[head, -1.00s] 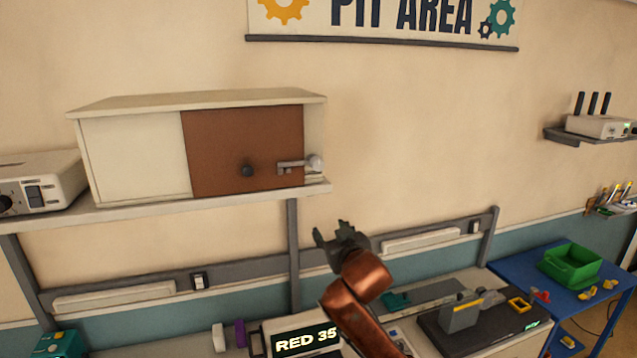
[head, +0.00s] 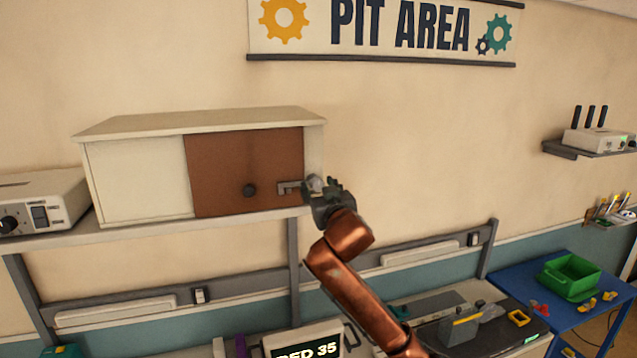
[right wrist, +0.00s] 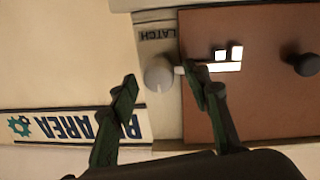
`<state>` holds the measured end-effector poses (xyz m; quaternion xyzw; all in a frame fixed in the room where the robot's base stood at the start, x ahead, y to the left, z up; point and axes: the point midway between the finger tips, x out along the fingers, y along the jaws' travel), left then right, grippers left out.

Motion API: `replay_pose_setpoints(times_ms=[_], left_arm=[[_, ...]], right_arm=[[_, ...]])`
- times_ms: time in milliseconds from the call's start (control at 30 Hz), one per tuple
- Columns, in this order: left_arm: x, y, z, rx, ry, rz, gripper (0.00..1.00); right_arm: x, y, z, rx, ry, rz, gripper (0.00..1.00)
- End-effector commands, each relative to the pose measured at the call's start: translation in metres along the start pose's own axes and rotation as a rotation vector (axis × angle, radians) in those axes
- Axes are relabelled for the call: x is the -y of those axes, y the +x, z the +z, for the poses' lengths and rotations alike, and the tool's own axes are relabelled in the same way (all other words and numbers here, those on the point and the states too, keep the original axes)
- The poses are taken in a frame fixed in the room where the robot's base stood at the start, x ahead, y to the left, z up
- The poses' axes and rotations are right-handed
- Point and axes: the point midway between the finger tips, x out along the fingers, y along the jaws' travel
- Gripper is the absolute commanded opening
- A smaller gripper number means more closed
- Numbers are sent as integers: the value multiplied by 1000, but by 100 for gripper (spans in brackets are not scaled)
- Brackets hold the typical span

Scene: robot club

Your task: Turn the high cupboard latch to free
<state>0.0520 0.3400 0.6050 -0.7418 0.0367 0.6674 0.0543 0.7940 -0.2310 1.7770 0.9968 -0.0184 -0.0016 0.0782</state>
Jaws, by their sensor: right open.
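The cupboard (head: 135,183) stands on a wall shelf, with a brown door (head: 225,160) and a dark round knob (head: 249,190). The latch (head: 290,187) at the door's right edge has a pale round hub and a light bar lying across onto the door. In the right wrist view the latch hub (right wrist: 159,72) shows beside the word LATCH. My right gripper (head: 318,188) is at the latch, partly covering the hub in the head view. In the right wrist view its open fingers (right wrist: 160,92) lie either side of the hub; contact cannot be told. My left gripper is out of view.
The shelf (head: 180,229) runs under the cupboard, with a white device (head: 45,200) to its left. A display box (head: 305,345) stands on the bench below. A blue table with a green bin (head: 568,278) is at right.

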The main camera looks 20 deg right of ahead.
Motion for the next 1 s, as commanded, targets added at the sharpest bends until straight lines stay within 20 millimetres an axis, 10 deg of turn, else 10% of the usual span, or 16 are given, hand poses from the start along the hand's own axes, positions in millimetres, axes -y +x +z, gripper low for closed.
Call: replay_pose_setpoints(times_ms=[300,1000], left_arm=[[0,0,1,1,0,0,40],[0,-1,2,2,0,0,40]], right_arm=[[0,2,1,0,0,-1,43],[0,2,1,0,0,-1,0]])
